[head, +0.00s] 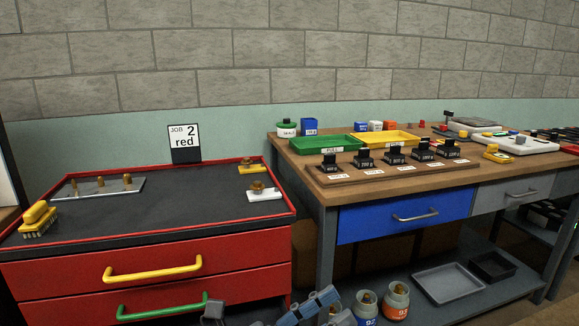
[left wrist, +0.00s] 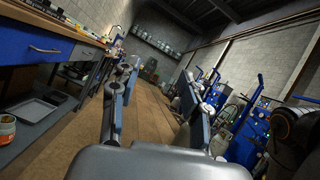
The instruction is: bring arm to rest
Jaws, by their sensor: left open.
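My left gripper (head: 325,306) shows at the bottom edge of the head view, in front of the red cabinet's right side and the workbench's lower shelf. Only part of it is in the picture. In the left wrist view its two fingers stand wide apart (left wrist: 160,78), with nothing between them but the floor seen beyond. It touches nothing that I can see. My right gripper is in neither view.
A red cabinet (head: 150,256) stands left, with a brush (head: 38,219) on its top.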

